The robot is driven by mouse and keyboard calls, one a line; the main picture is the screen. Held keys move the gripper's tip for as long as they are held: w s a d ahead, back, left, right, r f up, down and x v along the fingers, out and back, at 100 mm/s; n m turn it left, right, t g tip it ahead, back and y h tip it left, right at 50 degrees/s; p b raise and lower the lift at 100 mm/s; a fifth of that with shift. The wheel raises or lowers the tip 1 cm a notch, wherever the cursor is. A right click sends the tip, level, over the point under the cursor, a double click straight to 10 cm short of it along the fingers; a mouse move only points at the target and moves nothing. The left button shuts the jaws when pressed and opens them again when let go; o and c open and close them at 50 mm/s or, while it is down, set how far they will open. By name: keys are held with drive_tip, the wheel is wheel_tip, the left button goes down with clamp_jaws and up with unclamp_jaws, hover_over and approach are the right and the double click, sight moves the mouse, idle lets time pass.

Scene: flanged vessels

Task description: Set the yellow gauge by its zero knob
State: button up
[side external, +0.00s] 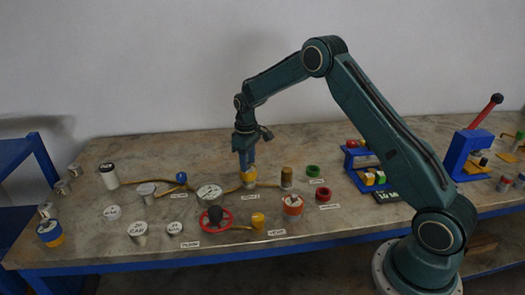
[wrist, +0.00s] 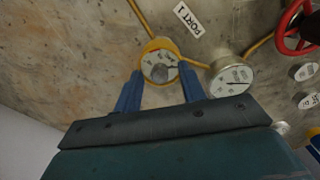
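The yellow gauge (wrist: 148,50) has a yellow rim and a pale dial face in the wrist view, with a grey round part, possibly its zero knob, near the dial's middle. In the side external view the yellow gauge (side external: 249,174) is directly under my gripper (side external: 247,163). In the wrist view the two blue fingers of my gripper (wrist: 160,70) are spread, one at each side of the gauge's lower part. I see nothing clasped between them. Whether the fingers touch the gauge, and what the dial reads, I cannot tell.
A larger white gauge (side external: 209,191) stands left of the yellow one, joined by a yellow pipe. A red handwheel (side external: 216,219) is in front. A brown cylinder (side external: 287,177) and a green ring (side external: 313,170) stand to the right. Several capped vessels crowd the left side.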

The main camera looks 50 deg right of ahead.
drive_tip(key=shift+r, duration=0.1)
wheel_tip(320, 180, up, 14)
drive_tip(key=shift+a, duration=0.15)
idle(0.7)
drive_tip(key=s+a+r+m+t, duration=0.1)
drive_tip(key=s+a+r, duration=0.3)
drive_tip(key=s+r, duration=0.3)
drive_tip(key=s+a+r+t, duration=0.2)
drive_tip(key=s+a+r, duration=0.3)
drive_tip(key=s, duration=0.4)
drive_tip(key=s+a+f+t, duration=0.1)
drive_tip(key=s+a, duration=0.1)
drive_tip(key=s, duration=0.8)
drive_tip(key=s+a+f+m+t, duration=0.1)
drive_tip(key=s+a, duration=0.1)
drive_tip(key=s, duration=0.8)
drive_tip(key=shift+s+f+t, duration=0.2)
drive_tip(key=shift+s+t, duration=0.1)
